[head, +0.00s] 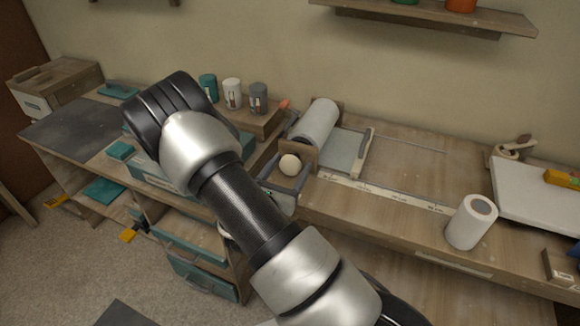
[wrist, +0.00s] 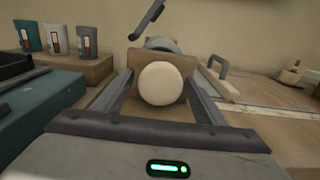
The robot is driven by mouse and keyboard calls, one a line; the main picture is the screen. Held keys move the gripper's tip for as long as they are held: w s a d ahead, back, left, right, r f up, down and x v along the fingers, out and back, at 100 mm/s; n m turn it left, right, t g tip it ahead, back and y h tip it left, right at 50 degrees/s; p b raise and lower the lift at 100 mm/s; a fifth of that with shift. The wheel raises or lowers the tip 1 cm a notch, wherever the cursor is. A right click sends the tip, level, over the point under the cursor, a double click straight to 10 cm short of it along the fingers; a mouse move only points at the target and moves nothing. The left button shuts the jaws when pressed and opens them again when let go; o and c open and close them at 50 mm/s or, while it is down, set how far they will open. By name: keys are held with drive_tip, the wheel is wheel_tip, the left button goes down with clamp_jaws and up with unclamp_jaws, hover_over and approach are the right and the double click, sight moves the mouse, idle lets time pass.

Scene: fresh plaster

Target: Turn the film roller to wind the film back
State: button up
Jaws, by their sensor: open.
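The film roller (head: 318,121) is a pale roll lying in a wooden holder at the back of the bench. A round cream knob (head: 290,164) sits at its near end, in front of a wooden end plate (wrist: 122,88). A pale sheet (head: 343,150) lies to the right of the roll. My gripper (head: 286,176) is open, with one finger on each side of the knob. In the wrist view the knob (wrist: 163,83) appears centred between the spread fingers, with gaps on both sides. I cannot tell whether the fingertips reach fully beside it. Most of the roll is hidden there.
Teal, white and grey canisters (head: 232,93) stand on a wooden block left of the roller. A white cylinder (head: 471,222) stands on the bench at right, near a white board (head: 538,195). The bench between roller and cylinder is mostly clear. A shelf (head: 430,17) hangs above.

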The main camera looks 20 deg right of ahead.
drive_tip(key=c, duration=1)
drive_tip(key=shift+m+b, duration=0.3)
drive_tip(key=shift+m, duration=0.1)
drive_tip(key=m+b, duration=0.2)
drive_tip(key=m, duration=0.1)
drive_tip(key=shift+f, duration=0.15)
drive_tip(key=m+b, duration=0.2)
drive_tip(key=m, duration=0.1)
drive_tip(key=shift+m+b, duration=0.3)
drive_tip(key=shift+b, duration=0.1)
drive_tip(key=m+b, duration=0.3)
drive_tip(key=shift+a, duration=0.1)
drive_tip(key=m+b, duration=0.3)
drive_tip(key=shift+w+r+b, duration=0.1)
drive_tip(key=shift+r+b, duration=0.1)
drive_tip(key=shift+b, duration=0.1)
